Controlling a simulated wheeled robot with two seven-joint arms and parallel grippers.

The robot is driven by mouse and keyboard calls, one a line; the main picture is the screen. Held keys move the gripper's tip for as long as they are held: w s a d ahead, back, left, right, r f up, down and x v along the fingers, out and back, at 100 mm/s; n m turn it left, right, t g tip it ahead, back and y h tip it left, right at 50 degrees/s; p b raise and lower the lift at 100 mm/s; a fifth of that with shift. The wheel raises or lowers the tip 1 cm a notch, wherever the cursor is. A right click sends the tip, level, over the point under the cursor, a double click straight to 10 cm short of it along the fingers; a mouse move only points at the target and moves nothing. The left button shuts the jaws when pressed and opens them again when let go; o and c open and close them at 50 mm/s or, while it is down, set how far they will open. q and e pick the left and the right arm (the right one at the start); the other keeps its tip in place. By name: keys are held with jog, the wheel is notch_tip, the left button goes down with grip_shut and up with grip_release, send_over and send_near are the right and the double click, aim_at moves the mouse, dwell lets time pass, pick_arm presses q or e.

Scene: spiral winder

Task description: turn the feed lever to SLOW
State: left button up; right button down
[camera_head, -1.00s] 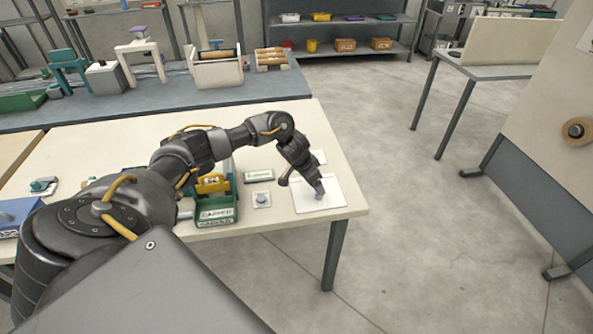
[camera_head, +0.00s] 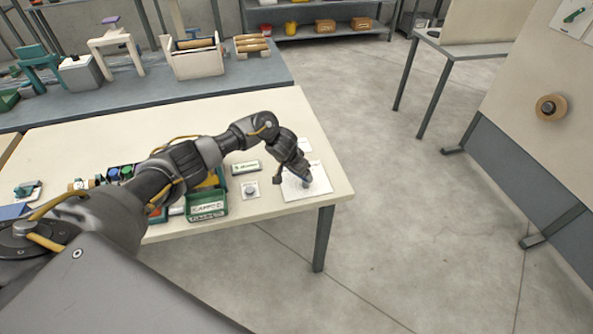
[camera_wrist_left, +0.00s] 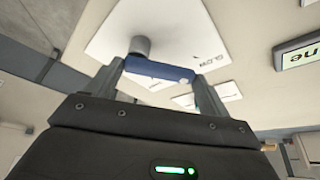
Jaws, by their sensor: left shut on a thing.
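The feed lever is a blue bar (camera_wrist_left: 160,70) with a round grey hub (camera_wrist_left: 140,46) on a white plate (camera_wrist_left: 105,40) in the left wrist view. The plate carries small dark lettering that seems to read SLOW, upside down, to the right of the hub. My left gripper (camera_wrist_left: 158,72) has one finger at each end of the blue bar and is shut on it. In the head view the left gripper (camera_head: 305,181) is down at the white plate (camera_head: 320,189) near the table's right end and hides most of the lever. My right gripper is out of view.
Left of the plate are a small grey knob on a white base (camera_head: 250,189), a green-framed sign (camera_head: 245,168) and a green labelled bin (camera_head: 207,207). A bench with wooden rolls (camera_head: 250,43) stands behind. Bare tabletop lies behind my left arm.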

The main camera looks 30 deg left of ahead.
pick_arm(q)
jog(key=o, duration=1.3)
jog(key=v, duration=1.1)
jog(key=shift+s+f+p, duration=0.1)
jog(key=shift+s+p, duration=0.05)
jog(key=shift+p, duration=0.25)
